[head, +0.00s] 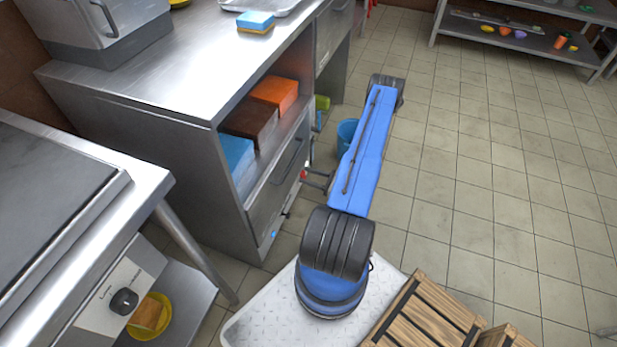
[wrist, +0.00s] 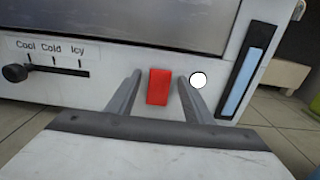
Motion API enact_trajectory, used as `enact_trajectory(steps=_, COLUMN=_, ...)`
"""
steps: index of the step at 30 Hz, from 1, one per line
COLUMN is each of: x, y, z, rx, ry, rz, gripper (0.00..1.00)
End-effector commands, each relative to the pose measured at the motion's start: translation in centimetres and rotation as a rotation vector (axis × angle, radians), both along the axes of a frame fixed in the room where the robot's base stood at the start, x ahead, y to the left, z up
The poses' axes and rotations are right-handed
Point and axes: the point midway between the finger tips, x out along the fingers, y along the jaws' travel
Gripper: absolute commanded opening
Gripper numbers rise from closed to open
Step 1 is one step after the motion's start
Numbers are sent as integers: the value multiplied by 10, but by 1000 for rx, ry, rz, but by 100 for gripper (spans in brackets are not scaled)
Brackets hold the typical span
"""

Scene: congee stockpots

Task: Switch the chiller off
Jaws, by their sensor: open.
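In the wrist view a red rocker switch (wrist: 158,87) sits on the white front panel (wrist: 100,85) of the chiller. My gripper (wrist: 160,77) is open, with one finger on each side of the switch in the picture. I cannot tell whether the fingers touch the panel. A round white lamp or button (wrist: 198,80) is just right of the right fingertip. A black slider knob (wrist: 15,73) stands at the left end of a slot, below the labels Cool, Cold and Icy. In the head view my gripper (head: 312,176) is small beside the steel cabinet front, partly hidden.
A blue vertical strip (wrist: 245,70) is on the panel's right side. In the head view, orange, brown and blue blocks (head: 275,93) fill the shelf of the steel counter (head: 170,85). Wooden crates (head: 425,315) are at lower right. Tiled floor is clear at right.

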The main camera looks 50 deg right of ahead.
Motion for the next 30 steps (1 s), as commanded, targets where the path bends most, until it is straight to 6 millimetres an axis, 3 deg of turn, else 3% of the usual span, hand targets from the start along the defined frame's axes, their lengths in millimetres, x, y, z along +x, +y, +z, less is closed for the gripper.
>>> enact_trajectory(steps=5, x=0, y=0, z=0, rx=0, ry=0, rz=0, gripper=47)
enact_trajectory(steps=11, x=0, y=0, z=0, rx=0, ry=0, rz=0, gripper=6)
enact_trajectory(steps=30, x=-2, y=-1, z=-8, rx=86, ry=-209, rz=1, gripper=6)
